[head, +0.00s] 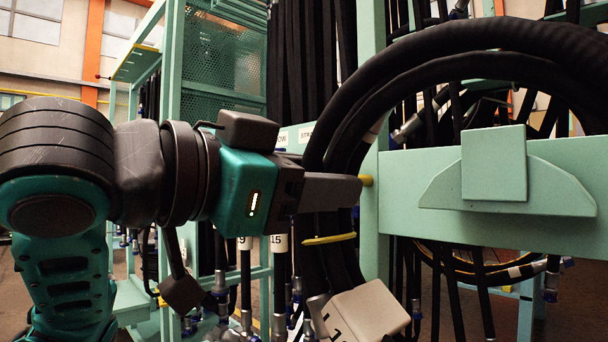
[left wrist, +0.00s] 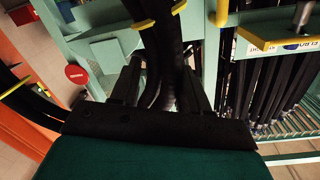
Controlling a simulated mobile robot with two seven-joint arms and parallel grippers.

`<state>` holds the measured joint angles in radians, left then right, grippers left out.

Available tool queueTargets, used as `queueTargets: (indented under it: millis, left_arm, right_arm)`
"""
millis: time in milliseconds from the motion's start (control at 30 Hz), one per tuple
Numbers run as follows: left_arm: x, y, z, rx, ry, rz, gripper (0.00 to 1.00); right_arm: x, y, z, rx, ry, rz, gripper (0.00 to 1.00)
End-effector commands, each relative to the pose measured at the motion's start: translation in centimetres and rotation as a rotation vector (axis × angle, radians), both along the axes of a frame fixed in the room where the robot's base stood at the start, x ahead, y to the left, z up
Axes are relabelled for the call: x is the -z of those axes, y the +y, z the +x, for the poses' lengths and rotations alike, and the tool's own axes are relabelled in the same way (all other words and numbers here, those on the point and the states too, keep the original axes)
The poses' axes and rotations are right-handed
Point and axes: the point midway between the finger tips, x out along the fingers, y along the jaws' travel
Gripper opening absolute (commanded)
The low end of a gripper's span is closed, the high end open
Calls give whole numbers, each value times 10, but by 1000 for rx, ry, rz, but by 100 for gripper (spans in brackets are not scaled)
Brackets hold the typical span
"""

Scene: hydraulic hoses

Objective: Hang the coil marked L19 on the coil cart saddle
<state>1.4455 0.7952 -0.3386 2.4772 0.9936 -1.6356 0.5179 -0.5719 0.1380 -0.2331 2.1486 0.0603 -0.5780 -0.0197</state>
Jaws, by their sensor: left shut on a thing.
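The black hose coil (head: 335,135) arches across the upper right of the head view. A pale tag (head: 362,314) hangs at its lower left; only "L1" can be read, the rest is turned away. My left gripper (head: 345,192) is shut on the coil's left side, above a yellow tie (head: 329,239). In the left wrist view the black hoses (left wrist: 165,60) run between the two fingers. The mint saddle (head: 510,195), a curved plate with a square block, sits on a horizontal beam, below the coil's arch. The coil's lower part is out of sight. My right gripper is not in view.
A mint upright post (head: 371,90) with a yellow peg (head: 366,181) stands close to my gripper's fingertips. Racks of hanging black hoses (head: 310,60) and a mesh cabinet (head: 225,60) are behind. A red round sign (left wrist: 76,74) shows in the left wrist view.

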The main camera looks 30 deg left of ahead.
Motion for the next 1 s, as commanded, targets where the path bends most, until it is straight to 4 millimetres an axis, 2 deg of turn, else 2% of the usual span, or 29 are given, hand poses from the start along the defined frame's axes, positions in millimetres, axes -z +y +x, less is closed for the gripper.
queueTargets:
  millis: [1000]
  left_arm:
    - [-1,-15,49,1,-7,-11,0]
  right_arm:
    - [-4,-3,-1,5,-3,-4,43]
